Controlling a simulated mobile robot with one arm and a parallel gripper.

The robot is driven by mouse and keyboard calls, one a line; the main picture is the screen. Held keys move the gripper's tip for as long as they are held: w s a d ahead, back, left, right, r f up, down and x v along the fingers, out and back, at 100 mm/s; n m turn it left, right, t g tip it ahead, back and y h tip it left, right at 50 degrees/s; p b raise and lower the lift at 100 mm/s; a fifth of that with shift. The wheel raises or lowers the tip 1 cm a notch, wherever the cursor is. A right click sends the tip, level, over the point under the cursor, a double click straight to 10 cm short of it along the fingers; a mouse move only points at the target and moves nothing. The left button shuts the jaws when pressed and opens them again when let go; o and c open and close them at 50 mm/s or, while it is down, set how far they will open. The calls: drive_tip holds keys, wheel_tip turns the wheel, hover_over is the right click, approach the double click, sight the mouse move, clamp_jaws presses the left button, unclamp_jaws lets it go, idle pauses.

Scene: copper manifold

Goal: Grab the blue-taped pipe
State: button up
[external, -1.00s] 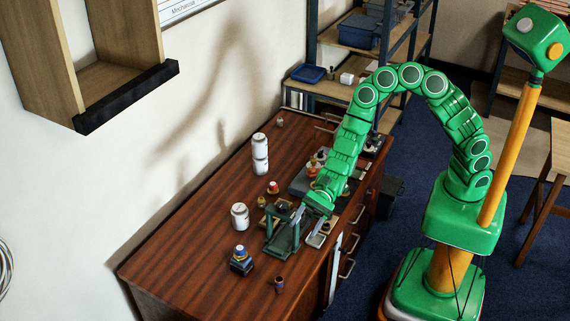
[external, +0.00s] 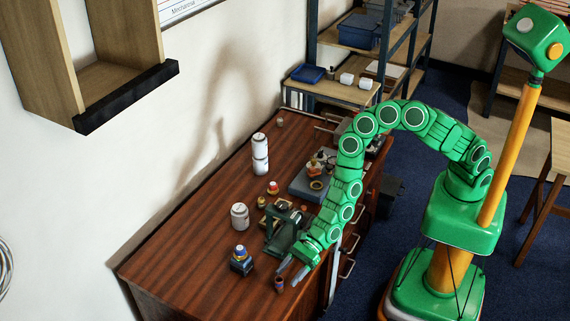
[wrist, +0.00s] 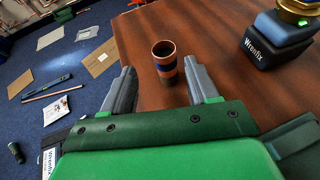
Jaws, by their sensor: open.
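The blue-taped pipe (wrist: 165,62) is a short, hollow copper piece standing upright on the wooden desk, with a dark blue band around it. In the external view the pipe (external: 279,283) is small, near the desk's front edge. My gripper (wrist: 165,88) is open, with one grey finger to each side of the pipe's line and the pipe just beyond or between the fingertips; I cannot tell exactly. In the external view my gripper (external: 290,268) is low over the desk beside the pipe. Nothing is held.
A dark Wrenfix block with a brass top (wrist: 275,38) stands to the right in the wrist view. A green vise-like fixture (external: 284,232) stands close to my wrist. White cans (external: 240,216) stand farther back. The desk edge drops to blue carpet on the left in the wrist view.

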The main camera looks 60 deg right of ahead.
sight(277, 281)
drive_tip(key=shift+w+x, duration=0.2)
drive_tip(key=shift+x, duration=1.1)
drive_tip(key=shift+w+x, duration=0.2)
drive_tip(key=shift+x, duration=1.15)
drive_tip(key=shift+w+a+f, duration=0.1)
drive_tip(key=shift+a+f, duration=0.05)
drive_tip(key=shift+a, duration=0.3)
drive_tip(key=c, duration=1)
